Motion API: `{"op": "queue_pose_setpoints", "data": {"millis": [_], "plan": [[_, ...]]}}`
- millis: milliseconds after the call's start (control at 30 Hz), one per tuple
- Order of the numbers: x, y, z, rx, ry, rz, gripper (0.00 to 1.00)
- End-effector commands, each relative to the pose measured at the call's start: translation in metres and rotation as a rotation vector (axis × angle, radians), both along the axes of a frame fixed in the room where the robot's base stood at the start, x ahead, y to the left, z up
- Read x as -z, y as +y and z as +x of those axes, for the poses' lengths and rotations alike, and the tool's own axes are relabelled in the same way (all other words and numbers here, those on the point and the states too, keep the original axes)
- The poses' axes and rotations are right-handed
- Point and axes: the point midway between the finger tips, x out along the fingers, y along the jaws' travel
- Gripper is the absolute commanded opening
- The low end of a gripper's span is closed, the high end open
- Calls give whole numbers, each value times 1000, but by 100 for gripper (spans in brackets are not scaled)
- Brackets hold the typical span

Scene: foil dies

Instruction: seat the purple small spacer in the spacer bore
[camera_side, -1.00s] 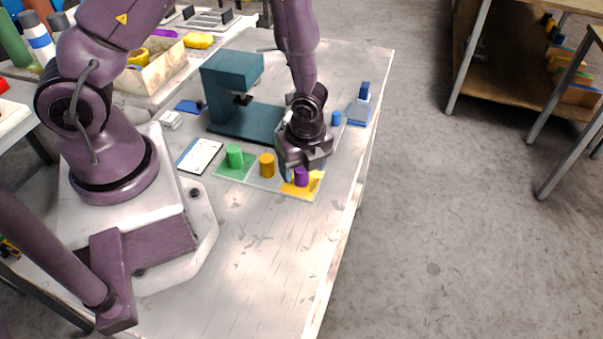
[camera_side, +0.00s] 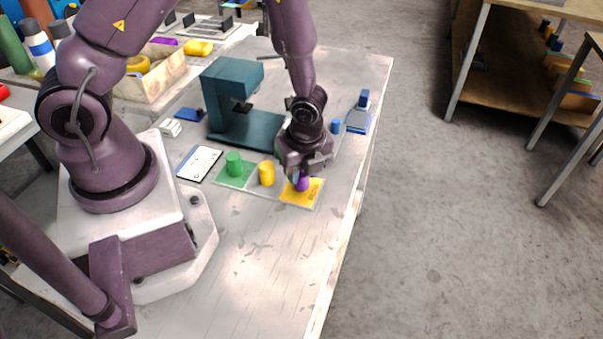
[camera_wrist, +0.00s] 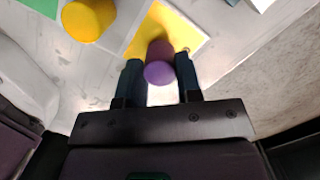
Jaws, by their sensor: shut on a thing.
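The purple small spacer (camera_side: 303,185) is a short cylinder at the yellow patch (camera_side: 316,192) on the right end of the mat. It also shows in the wrist view (camera_wrist: 158,72), between the two dark fingers. My gripper (camera_side: 301,176) is shut on it from above, with a finger on either side. I cannot tell whether the spacer touches the patch or hangs just above it. I cannot make out the spacer bore in either view.
A yellow-orange cylinder (camera_side: 266,173) and a green cylinder (camera_side: 234,163) stand left of my gripper. A teal press-like frame (camera_side: 232,78) stands behind. A small blue cylinder (camera_side: 336,127) and a blue block fixture (camera_side: 359,119) are behind right. The front of the table is clear.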

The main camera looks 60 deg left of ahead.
Motion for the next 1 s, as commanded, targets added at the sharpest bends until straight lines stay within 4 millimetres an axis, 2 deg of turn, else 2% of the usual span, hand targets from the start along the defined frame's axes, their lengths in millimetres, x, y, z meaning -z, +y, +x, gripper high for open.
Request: {"op": "queue_pose_setpoints", "data": {"millis": [300,533,667,833,900,1000], "plan": [[-59,1,2,-3,-9,0,0],[-86,7,1,-24,-4,1,0],[-95,30,2,-101,-4,1,0],[-113,75,-6,-240,-5,2,0],[-122,93,-14,-213,-6,3,0],[-133,112,-26,-83,-5,5,0]]}}
